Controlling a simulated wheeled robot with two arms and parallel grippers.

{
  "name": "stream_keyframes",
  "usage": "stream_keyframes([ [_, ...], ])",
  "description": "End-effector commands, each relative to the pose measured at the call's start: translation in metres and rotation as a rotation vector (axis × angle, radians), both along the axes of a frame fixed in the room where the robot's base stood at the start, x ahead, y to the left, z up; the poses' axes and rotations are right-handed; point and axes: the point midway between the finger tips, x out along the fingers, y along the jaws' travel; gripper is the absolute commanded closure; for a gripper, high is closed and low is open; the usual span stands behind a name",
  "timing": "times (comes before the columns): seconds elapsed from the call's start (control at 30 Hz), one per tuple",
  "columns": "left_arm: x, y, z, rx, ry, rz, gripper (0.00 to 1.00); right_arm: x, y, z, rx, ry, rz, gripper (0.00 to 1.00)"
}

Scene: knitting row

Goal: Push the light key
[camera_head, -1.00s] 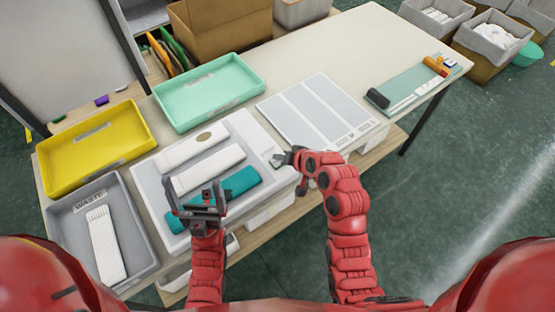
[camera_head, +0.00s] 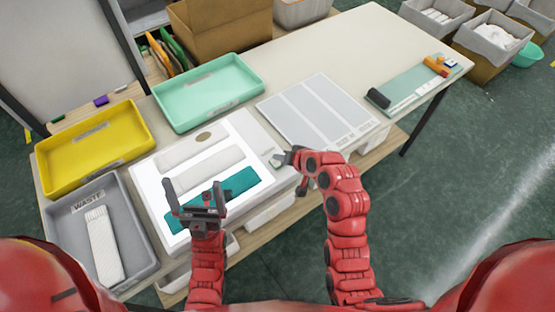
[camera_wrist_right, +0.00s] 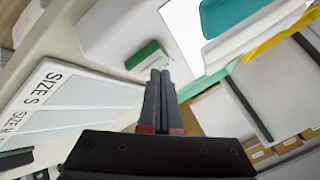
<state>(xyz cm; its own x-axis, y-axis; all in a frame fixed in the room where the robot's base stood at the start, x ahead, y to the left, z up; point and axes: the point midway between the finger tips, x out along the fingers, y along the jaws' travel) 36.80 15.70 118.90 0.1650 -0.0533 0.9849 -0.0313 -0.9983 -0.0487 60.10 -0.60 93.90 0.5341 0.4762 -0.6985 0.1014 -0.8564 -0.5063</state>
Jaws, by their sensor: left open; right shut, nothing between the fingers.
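The light key (camera_wrist_right: 148,55) is a small green-and-white block beside the lit panel, just beyond my right fingertips in the right wrist view. My right gripper (camera_wrist_right: 160,75) is shut and empty, its tips at the key; I cannot tell whether they touch it. In the head view this gripper (camera_head: 281,158) is at the panel unit's right side and hides part of the key. The light panel (camera_head: 230,133) glows bright white, with two white knit pieces (camera_head: 208,168) and a teal one (camera_head: 240,181) on it. My left gripper (camera_head: 204,195) is open and empty above the panel's front.
A grey waste tray (camera_head: 143,262) with a white knit piece, a yellow tray (camera_head: 140,146) and a mint tray (camera_head: 250,92) stand at left and back. A size board (camera_head: 318,110) lies right of the panel. The table's back right (camera_head: 345,40) is clear.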

Motion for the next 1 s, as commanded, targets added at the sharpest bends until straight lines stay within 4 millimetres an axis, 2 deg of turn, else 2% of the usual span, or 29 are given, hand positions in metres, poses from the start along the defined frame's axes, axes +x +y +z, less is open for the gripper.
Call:
stream_keyframes([
  [0.27,0.0,0.0,0.002,0.0,0.0,0.0,0.0,0.0,0.0,0.004,0.001,-0.002,-0.001,1.0],
  [0.77,0.0,0.0,0.019,0.0,0.0,0.0,0.0,0.001,0.0,0.057,0.003,-0.006,-0.001,1.0],
  [1.0,0.0,0.0,0.019,0.0,0.0,0.0,0.0,0.0,0.0,0.06,0.001,-0.001,0.0,1.0],
])
